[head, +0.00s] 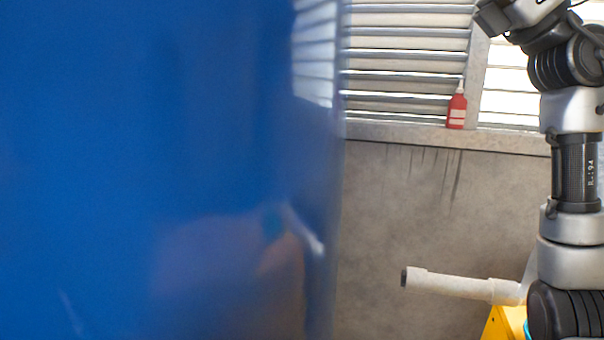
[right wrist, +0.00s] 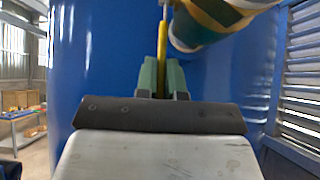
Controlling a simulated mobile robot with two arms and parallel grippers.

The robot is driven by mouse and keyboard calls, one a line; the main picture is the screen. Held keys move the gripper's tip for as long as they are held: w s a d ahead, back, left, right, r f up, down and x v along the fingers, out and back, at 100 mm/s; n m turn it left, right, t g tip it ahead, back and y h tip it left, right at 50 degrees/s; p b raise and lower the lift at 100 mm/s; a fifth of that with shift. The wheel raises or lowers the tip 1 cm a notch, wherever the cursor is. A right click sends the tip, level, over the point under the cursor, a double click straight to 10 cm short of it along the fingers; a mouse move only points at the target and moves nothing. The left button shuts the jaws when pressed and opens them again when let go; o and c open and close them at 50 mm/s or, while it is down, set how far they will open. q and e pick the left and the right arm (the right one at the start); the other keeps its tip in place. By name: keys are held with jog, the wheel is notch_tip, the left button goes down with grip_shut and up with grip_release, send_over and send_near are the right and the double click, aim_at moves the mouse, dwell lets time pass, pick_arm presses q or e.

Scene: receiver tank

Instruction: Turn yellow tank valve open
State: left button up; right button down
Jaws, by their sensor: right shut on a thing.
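The blue tank (head: 150,150) fills the left half of the head view; its curved wall (right wrist: 110,50) also stands behind my gripper in the right wrist view. My right gripper (right wrist: 162,72) is shut on a narrow yellow valve handle (right wrist: 162,48), which stands upright between the greenish fingers. A dark pipe with yellow bands (right wrist: 212,22) is just above and to the right of the fingers. The valve body is mostly hidden, and I cannot tell how far the handle is turned. In the head view my right arm runs down the right edge, its gripper out of sight. My left gripper is not in view.
A red bottle (head: 457,108) stands on the window sill before a louvred window (head: 405,60). A pale pipe (head: 450,285) juts left beside my right arm, near a yellow object (head: 503,325). A shelf with boxes (right wrist: 22,115) is far left in the right wrist view.

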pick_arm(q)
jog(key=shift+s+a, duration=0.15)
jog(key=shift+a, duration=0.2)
pick_arm(e)
jog(key=shift+s+d+r, duration=0.25)
jog(key=shift+d+r, duration=0.1)
jog(key=shift+d, duration=0.6)
pick_arm(q)
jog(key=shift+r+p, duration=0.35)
jog(key=shift+p, duration=0.05)
pick_arm(e)
jog(key=shift+s+d+r, duration=0.2)
jog(key=shift+d+r, duration=0.05)
jog(key=shift+d, duration=0.25)
jog(key=shift+s+d+r, duration=0.15)
jog(key=shift+d+r, duration=0.1)
jog(key=shift+d, duration=0.25)
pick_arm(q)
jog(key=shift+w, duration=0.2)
